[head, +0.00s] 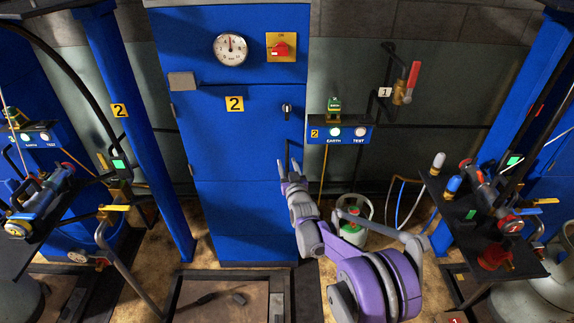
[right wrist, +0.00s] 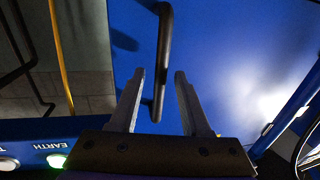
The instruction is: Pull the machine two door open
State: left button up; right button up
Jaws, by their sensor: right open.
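The machine two door (head: 240,140) is the blue cabinet front with a yellow "2" label (head: 234,104). It looks closed. Its black bar handle (head: 287,150) is near the right edge, below a small black knob lock (head: 287,107). My right gripper (head: 290,163) is open at the lower part of the handle. In the right wrist view the handle (right wrist: 163,50) runs down between the two open fingers of my right gripper (right wrist: 160,74). Whether the fingers touch it cannot be told. My left gripper is not in view.
A box with EARTH and TEST lamps (head: 340,133) is fixed right of the cabinet. A gas bottle (head: 352,228) stands on the floor beside my right arm. A tray-like frame (head: 178,290) lies in front of the cabinet. A black side table (head: 480,230) is at right.

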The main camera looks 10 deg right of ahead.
jog(key=shift+w, duration=0.35)
grip_shut()
dwell(1.2)
